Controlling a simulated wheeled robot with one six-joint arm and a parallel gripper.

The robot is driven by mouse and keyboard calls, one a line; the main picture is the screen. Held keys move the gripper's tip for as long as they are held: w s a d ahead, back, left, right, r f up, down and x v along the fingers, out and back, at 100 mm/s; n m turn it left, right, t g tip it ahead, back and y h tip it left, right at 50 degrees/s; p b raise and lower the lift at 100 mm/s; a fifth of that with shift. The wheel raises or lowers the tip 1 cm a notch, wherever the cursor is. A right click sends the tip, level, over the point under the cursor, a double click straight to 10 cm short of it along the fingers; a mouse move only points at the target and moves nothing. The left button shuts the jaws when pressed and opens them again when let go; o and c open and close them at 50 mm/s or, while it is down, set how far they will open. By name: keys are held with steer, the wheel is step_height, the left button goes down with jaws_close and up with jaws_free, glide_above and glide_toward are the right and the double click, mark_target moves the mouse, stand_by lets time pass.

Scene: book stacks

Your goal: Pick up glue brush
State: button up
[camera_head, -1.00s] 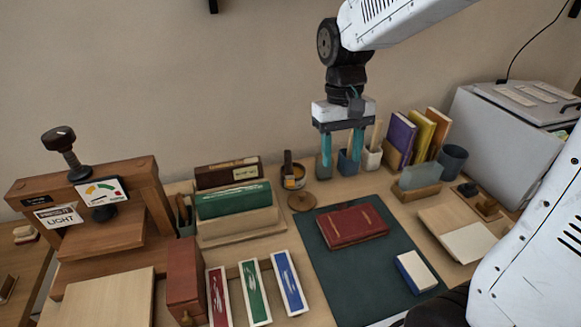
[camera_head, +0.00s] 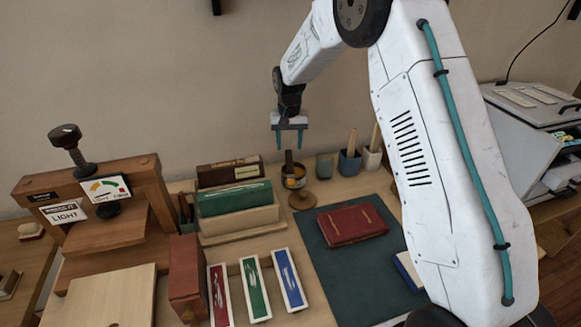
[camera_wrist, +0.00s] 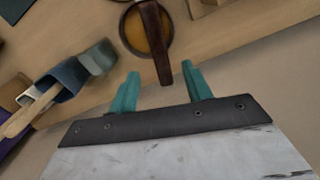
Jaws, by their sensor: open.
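The glue brush (camera_head: 289,163) stands with its dark brown handle up in a small round glue pot (camera_head: 294,181) at the back of the table. In the wrist view the brush handle (camera_wrist: 154,42) sticks out over the pot's amber glue (camera_wrist: 139,30); the bristles are hidden. My gripper (camera_head: 289,139) is open and empty, a little above the brush. In the wrist view my gripper's teal fingertips (camera_wrist: 161,75) are apart, with the handle's near end between and just ahead of them.
To the right of the pot stand several small cups (camera_head: 350,162), some holding tools. Left are upright books in a wooden holder (camera_head: 240,218). A red book (camera_head: 352,224) lies on a dark green mat (camera_head: 330,262) in front. A wooden press (camera_head: 90,205) stands at the left.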

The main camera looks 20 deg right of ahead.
mark_target(289, 158)
steer(key=f, duration=0.5)
steer(key=shift+w+d+f, duration=0.1)
steer(key=shift+w+f, duration=0.2)
steer(key=shift+w, duration=0.05)
jaws_close()
